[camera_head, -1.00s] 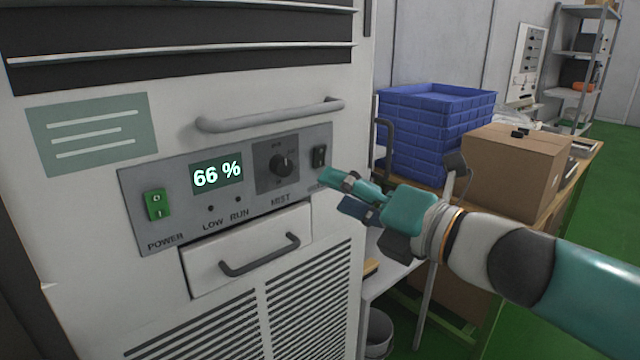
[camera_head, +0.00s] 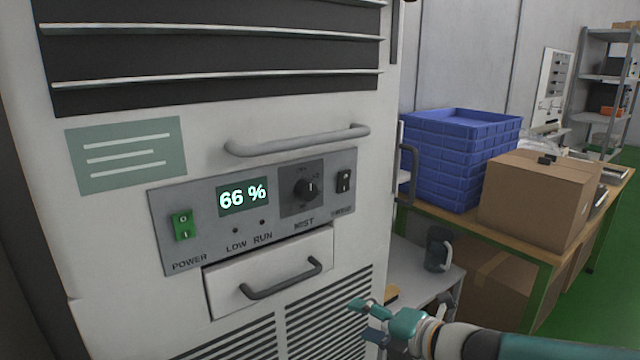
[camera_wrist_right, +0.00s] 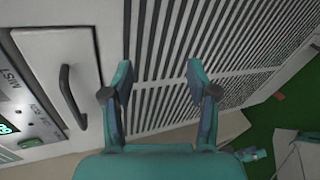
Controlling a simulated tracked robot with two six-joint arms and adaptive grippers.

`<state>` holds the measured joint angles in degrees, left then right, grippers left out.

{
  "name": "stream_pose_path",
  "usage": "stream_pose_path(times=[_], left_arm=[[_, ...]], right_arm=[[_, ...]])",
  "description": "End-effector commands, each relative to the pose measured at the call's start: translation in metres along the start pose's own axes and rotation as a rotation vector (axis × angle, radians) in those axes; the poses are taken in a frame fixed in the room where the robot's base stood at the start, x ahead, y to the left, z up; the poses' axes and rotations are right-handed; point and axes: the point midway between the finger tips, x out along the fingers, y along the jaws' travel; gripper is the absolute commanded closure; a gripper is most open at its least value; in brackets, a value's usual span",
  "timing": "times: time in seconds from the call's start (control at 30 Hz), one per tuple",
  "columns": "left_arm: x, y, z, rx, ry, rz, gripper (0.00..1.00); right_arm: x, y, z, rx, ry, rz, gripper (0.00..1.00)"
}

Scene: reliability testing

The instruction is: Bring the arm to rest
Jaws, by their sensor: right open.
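My right gripper (camera_head: 366,318) is low in the head view, in front of the vented lower part of a white machine (camera_head: 110,250). In the right wrist view its two fingers (camera_wrist_right: 160,85) stand apart with nothing between them, facing the vent grille (camera_wrist_right: 185,60). The machine's panel (camera_head: 265,205) has a green power switch (camera_head: 182,225), a display (camera_head: 243,197) reading 66 %, a dark mist knob (camera_head: 306,189) and a dark switch (camera_head: 344,181). The gripper is below and to the right of the panel, apart from it. My left gripper is not in view.
A closed drawer (camera_head: 225,287) with a dark handle sits under the panel, and a grey bar handle (camera_head: 300,141) above it. To the right are a grey side table with a dark mug (camera_head: 437,248), stacked blue crates (camera_head: 455,160) and a cardboard box (camera_head: 540,200) on a bench.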

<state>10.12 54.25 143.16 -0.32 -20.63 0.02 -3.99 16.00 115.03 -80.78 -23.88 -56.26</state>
Motion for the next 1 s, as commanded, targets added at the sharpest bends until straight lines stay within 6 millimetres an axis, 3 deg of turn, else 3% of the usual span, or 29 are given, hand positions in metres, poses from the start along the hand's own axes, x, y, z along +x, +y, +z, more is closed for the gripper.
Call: stream_pose_path(times=[0.03, 0.23, 0.4, 0.5, 0.6, 0.73, 0.87, 0.93, 1.0], left_arm=[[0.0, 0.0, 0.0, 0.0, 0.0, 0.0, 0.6], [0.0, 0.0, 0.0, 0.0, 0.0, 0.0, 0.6], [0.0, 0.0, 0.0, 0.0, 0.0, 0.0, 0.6], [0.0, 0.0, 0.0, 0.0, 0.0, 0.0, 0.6], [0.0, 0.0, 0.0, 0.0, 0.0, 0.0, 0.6], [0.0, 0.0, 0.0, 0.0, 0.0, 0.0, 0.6], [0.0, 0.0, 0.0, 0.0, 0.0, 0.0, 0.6], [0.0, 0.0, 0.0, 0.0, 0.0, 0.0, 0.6], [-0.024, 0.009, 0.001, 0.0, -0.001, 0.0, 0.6]], right_arm=[[0.015, -0.043, -0.009, 0.124, 0.02, -0.063, 0.41], [0.04, -0.187, -0.057, 0.689, 0.01, -0.293, 0.41], [0.028, -0.298, -0.122, 1.254, -0.111, -0.525, 0.41], [0.009, -0.348, -0.164, 1.576, -0.242, -0.659, 0.41], [-0.015, -0.383, -0.2, 1.857, -0.41, -0.771, 0.41], [-0.043, -0.407, -0.234, 2.153, -0.666, -0.857, 0.41], [-0.065, -0.416, -0.243, 2.414, -0.956, -0.829, 0.41], [-0.065, -0.418, -0.241, 2.522, -1.057, -0.783, 0.41], [-0.074, -0.395, -0.236, 2.531, -1.06, -0.778, 0.41]])
